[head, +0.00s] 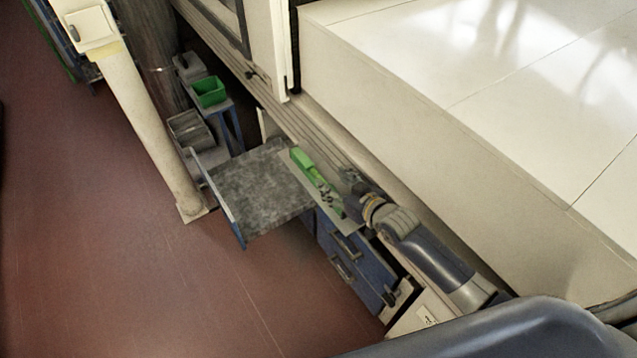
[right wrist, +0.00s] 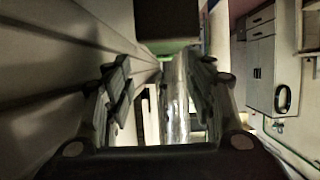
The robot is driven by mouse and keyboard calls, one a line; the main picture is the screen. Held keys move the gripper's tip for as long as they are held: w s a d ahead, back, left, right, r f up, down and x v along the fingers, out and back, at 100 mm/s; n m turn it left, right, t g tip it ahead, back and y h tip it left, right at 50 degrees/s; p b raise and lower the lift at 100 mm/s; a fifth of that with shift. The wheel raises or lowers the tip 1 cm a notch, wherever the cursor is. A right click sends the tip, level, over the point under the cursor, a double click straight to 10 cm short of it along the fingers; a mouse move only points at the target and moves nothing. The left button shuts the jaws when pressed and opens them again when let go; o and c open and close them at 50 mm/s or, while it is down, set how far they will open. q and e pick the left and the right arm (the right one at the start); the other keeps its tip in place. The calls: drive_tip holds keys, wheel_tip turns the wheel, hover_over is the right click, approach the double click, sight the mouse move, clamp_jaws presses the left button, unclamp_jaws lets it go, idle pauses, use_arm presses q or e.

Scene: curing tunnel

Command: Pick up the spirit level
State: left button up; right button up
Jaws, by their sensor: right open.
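A long green object, which looks like the spirit level (head: 303,159), lies on a pale strip at the right edge of a grey worktop in the head view. My right gripper (head: 340,186) is beside and partly over its nearer part, hiding some of it. Contact cannot be told. In the right wrist view my right gripper (right wrist: 163,88) has its two fingers spread apart. A bright greyish surface shows between them, and a green patch shows beyond the fingertips. My left gripper is not in view.
The grey worktop (head: 260,190) stands over blue drawers (head: 352,265). A long cream wall or casing runs close along the right side of my right arm. A green bin (head: 209,91) and a grey bin (head: 190,130) stand farther back. Red floor (head: 130,270) is open at left.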

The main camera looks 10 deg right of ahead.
sight(325, 182)
drive_tip(key=w+a+f+b, duration=0.1)
drive_tip(key=b, duration=0.1)
drive_tip(key=w+a+f+b, duration=0.1)
drive_tip(key=w+b, duration=0.1)
drive_tip(key=shift+w+f, duration=0.1)
drive_tip(key=shift+f, duration=0.05)
drive_tip(key=shift+w+a+b, duration=0.1)
drive_tip(key=shift+w+b, duration=0.3)
clamp_jaws()
